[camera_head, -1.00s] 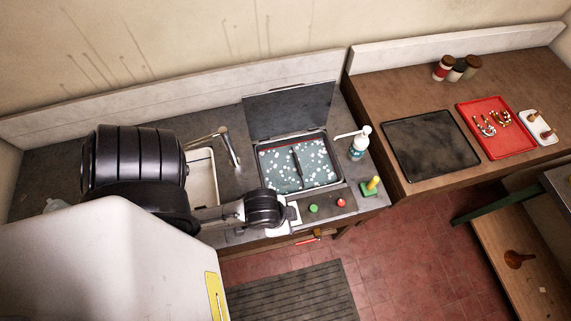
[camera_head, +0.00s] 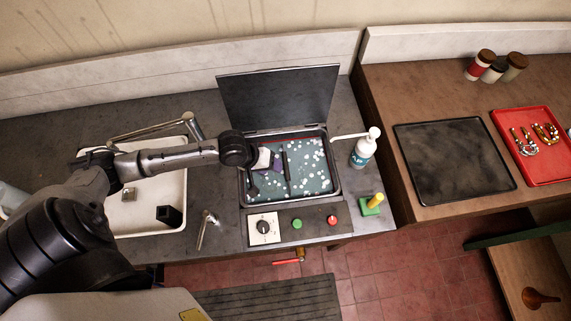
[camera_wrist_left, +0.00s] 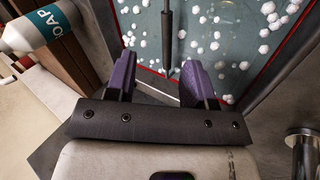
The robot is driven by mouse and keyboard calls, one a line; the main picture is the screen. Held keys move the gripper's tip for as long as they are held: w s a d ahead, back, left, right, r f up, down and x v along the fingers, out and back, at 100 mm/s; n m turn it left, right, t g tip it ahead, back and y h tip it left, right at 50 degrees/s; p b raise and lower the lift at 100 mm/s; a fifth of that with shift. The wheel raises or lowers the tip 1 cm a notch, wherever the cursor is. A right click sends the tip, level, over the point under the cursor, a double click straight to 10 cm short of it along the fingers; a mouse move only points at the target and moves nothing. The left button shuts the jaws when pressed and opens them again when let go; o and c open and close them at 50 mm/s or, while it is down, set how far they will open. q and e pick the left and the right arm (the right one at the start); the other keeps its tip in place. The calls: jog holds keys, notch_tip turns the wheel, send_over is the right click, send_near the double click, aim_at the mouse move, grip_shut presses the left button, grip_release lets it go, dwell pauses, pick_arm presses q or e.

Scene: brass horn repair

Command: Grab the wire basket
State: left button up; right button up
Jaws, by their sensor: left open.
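The open sink-like tank (camera_head: 335,178) holds teal liquid with white foam flecks. A dark bar (camera_head: 286,172) crosses its middle, probably the wire basket's handle; the basket's mesh cannot be made out. The bar also shows in the left wrist view (camera_wrist_left: 167,35), with a thin red line along the tank's inner edge. My left gripper (camera_head: 266,168), with purple fingers, is open over the tank, just left of the bar in the head view. In the left wrist view the bar's near end appears between the open fingertips (camera_wrist_left: 159,68); the depth between them is unclear. My right gripper is out of view.
The raised dark lid (camera_head: 280,97) stands behind the tank. A soap bottle (camera_head: 364,150) is at its right. A panel with a knob (camera_head: 263,228) and buttons lies in front. A basin (camera_head: 150,205) and tap (camera_head: 190,124) are left. A dark mat (camera_head: 453,160) lies on the right-hand bench.

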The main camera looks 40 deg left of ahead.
aim_at(285, 165)
pick_arm(q)
jog(key=w+f+n, duration=0.1)
jog(key=w+f, duration=0.1)
jog(key=w+a+f+b, duration=0.1)
jog(key=w+f, duration=0.1)
jog(key=w+f+n+b, duration=0.1)
jog(key=f, duration=0.2)
jog(key=shift+w+a+f+n, duration=0.1)
jog(key=shift+w+a+n, duration=0.2)
jog(key=shift+w, duration=0.1)
jog(key=shift+b+x, duration=0.35)
jog(key=shift+x, duration=2.3)
jog(key=shift+w+d+f, duration=0.15)
jog(key=shift+d+f, duration=0.1)
jog(key=shift+f, duration=0.3)
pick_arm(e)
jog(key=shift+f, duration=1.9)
pick_arm(q)
jog(key=c, duration=0.8)
grip_shut()
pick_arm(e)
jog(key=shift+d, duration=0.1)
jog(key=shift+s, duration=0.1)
